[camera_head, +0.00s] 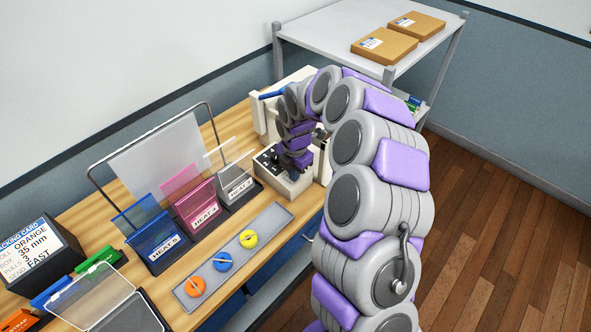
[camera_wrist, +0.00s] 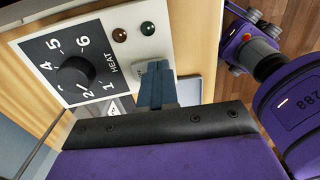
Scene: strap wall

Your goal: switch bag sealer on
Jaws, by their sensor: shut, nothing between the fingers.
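The bag sealer (camera_head: 289,187) is a cream machine on the wooden bench, partly hidden behind my arm in the head view. In the wrist view its black panel (camera_wrist: 54,52) has a HEAT dial (camera_wrist: 75,76) numbered 1 to 6. Two dark lamps, one reddish (camera_wrist: 119,35) and one green (camera_wrist: 147,28), sit beside it. A pale switch-like part (camera_wrist: 146,70) lies right at my fingertips and is partly covered by them. My gripper (camera_wrist: 157,82) is shut and empty over the sealer. I cannot tell whether it touches that part or which way the part is set.
Blue, pink and dark card holders (camera_head: 195,207) stand left of the sealer. A grey tray (camera_head: 270,221) with orange, blue and yellow discs lies in front. A sign box (camera_head: 40,255) is at far left. A grey shelf (camera_head: 330,28) with cardboard boxes stands behind.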

